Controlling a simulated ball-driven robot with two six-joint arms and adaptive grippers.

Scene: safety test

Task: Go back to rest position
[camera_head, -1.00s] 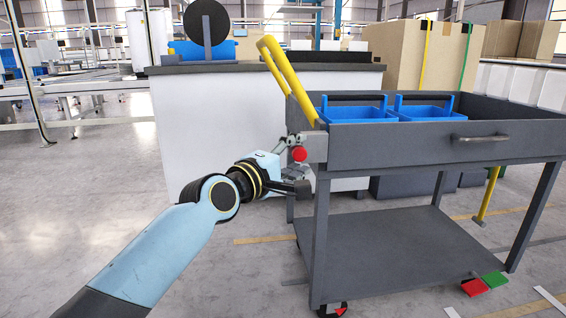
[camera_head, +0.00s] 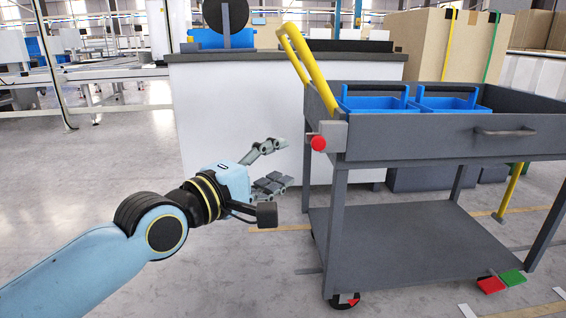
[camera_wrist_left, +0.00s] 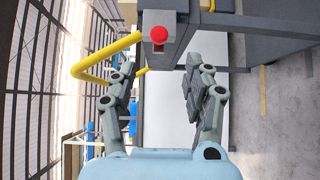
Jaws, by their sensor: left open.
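My left gripper (camera_head: 276,166) is open and empty in the head view, left of the grey cart (camera_head: 400,147) and apart from it. In the left wrist view its two fingers (camera_wrist_left: 160,88) are spread wide with nothing between them. A red button (camera_head: 318,143) on a grey box sits at the cart's near left corner, right of the gripper. The red button also shows in the left wrist view (camera_wrist_left: 159,35), beyond the fingertips. My right gripper is not in view.
The cart has a yellow handle (camera_head: 306,65) and carries blue bins (camera_head: 375,104). A white counter (camera_head: 235,120) with a dark top stands behind the gripper. Large cardboard boxes (camera_head: 432,45) stand behind the cart. The floor at the left is clear.

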